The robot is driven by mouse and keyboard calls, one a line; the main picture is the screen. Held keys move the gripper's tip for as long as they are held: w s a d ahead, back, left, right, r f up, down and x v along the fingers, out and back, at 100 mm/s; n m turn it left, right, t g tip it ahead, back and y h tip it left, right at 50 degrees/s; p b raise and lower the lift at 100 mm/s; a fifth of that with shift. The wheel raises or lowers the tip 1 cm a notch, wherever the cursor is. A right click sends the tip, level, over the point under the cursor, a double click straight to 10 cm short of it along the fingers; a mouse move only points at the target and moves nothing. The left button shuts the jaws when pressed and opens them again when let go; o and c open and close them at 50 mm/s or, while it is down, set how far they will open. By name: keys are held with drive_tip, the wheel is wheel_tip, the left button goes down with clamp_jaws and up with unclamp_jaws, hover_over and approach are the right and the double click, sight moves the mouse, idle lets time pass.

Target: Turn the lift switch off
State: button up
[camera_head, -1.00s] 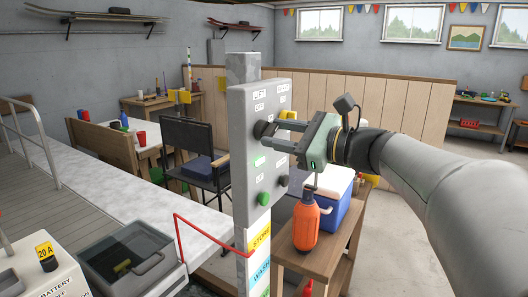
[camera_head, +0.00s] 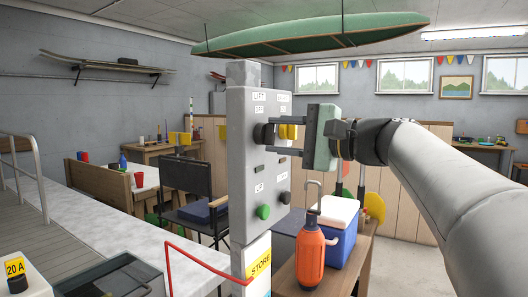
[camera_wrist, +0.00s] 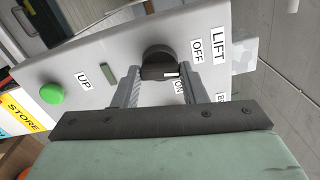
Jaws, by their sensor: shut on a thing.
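The lift switch is a black rotary knob (camera_wrist: 157,62) on the grey panel (camera_wrist: 105,48), beside the labels LIFT, OFF and ON. It also shows at the panel's upper left in the head view (camera_head: 261,134). My gripper (camera_wrist: 157,78) is shut on the knob, one finger on each side. In the head view my gripper (camera_head: 272,138) reaches the panel from the right. A white mark on the knob's bar lies close to the ON label in the wrist view. The fingers partly hide the knob in the head view.
A green button (camera_head: 263,211) and a dark one are lower. An orange jug (camera_head: 311,250) and blue cooler (camera_head: 335,230) stand below my arm. A red rail (camera_head: 205,265) crosses in front.

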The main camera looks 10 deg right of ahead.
drive_tip(key=shift+n+b, duration=0.8)
drive_tip(key=shift+n, duration=0.2)
drive_tip(key=o, duration=1)
drive_tip(key=shift+c, duration=0.2)
drive_tip(key=v, duration=1.7)
drive_tip(key=shift+d+p, duration=0.2)
drive_tip(key=shift+p, duration=0.15)
drive_tip(key=shift+s+r, duration=0.1)
drive_tip(key=shift+s, duration=0.05)
